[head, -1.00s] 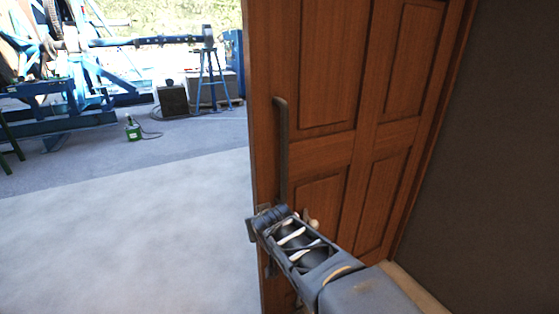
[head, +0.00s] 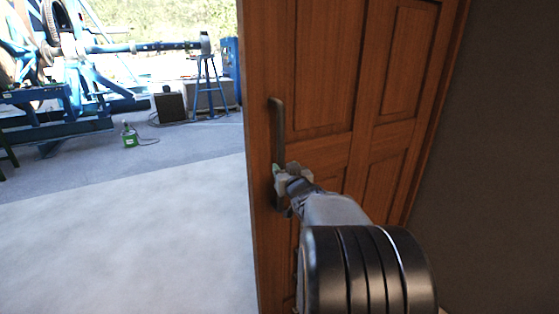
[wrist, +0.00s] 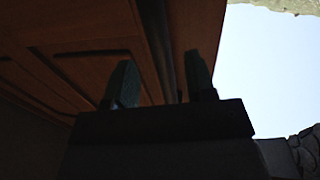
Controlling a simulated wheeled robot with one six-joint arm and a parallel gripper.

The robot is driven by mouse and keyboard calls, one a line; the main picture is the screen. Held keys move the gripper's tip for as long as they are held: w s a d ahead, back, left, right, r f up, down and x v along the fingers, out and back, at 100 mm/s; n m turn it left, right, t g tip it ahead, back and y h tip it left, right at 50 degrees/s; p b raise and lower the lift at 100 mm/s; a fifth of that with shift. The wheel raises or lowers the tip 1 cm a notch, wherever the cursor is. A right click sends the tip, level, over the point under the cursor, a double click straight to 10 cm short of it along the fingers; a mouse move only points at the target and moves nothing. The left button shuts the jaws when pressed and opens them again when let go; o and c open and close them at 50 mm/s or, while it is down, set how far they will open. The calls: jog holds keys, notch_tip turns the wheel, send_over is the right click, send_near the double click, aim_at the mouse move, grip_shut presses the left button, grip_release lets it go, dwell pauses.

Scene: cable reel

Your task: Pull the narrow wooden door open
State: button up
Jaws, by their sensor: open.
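The narrow wooden door (head: 322,65) is brown and panelled, and stands right of centre in the head view. Its left edge borders open space with floor and machinery beyond. A dark vertical bar handle (head: 278,130) runs along the door near that edge. My gripper (head: 281,175) is at the lower part of the handle, and my arm hides some of the door below. In the wrist view, the two fingers of my gripper (wrist: 160,78) are apart, with the handle bar (wrist: 158,40) running between them. I cannot tell whether either finger touches it.
A dark grey wall (head: 500,150) stands close on the right. Pale floor (head: 120,240) lies clear at the left.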

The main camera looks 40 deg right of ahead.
aim_at(282, 164)
jog(key=x, duration=0.6)
jog(key=shift+w+d+p, duration=0.15)
jog(key=shift+w+p, duration=0.2)
jog(key=shift+c, duration=0.3)
grip_shut()
